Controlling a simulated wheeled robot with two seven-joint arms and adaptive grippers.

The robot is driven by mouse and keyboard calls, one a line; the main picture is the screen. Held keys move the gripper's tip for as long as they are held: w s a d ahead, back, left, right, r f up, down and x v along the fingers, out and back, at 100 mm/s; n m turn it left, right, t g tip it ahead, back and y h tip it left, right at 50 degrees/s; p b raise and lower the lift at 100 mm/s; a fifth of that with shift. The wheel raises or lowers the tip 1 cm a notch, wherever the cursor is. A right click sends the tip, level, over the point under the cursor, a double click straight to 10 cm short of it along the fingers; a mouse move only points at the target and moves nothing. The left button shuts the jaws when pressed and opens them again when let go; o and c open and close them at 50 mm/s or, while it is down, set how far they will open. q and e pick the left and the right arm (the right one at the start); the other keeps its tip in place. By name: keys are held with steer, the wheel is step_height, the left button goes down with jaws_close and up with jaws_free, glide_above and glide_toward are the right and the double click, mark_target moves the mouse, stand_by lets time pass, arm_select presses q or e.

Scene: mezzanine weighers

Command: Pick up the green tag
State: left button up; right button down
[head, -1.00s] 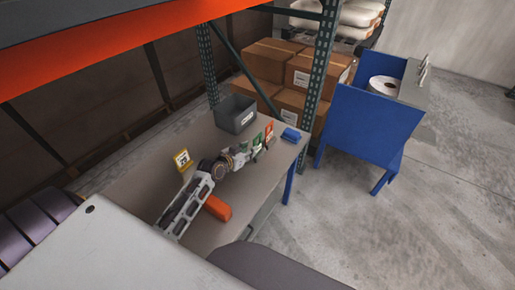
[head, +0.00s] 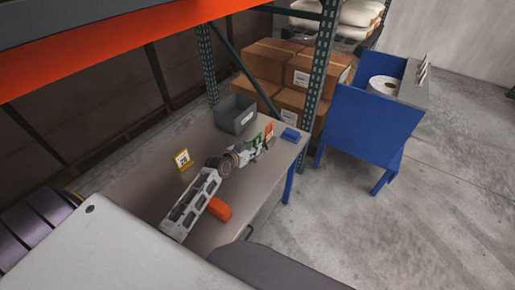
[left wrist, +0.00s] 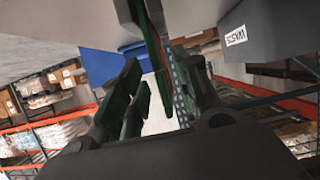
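The green tag (head: 258,138) stands on the grey table near its far right end, partly hidden by my left gripper (head: 262,147). In the left wrist view the green tag (left wrist: 159,72) shows nearly edge-on as a dark green strip between the fingers of my left gripper (left wrist: 168,88). The fingers are apart, with a gap showing beside the tag. An orange tag (head: 269,129) stands just beyond the green one. A yellow tag (head: 182,160) stands farther left on the table. My right gripper is not in view.
A grey bin (head: 234,116) stands at the table's back edge; it also shows in the left wrist view (left wrist: 262,35). A blue object (head: 291,134) lies at the right end. An orange object (head: 218,209) lies near the front edge. A rack post (head: 317,85) rises behind.

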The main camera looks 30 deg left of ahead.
arm_select(q)
steer(key=shift+x, duration=2.3)
steer(key=shift+c, duration=0.2)
jaws_close()
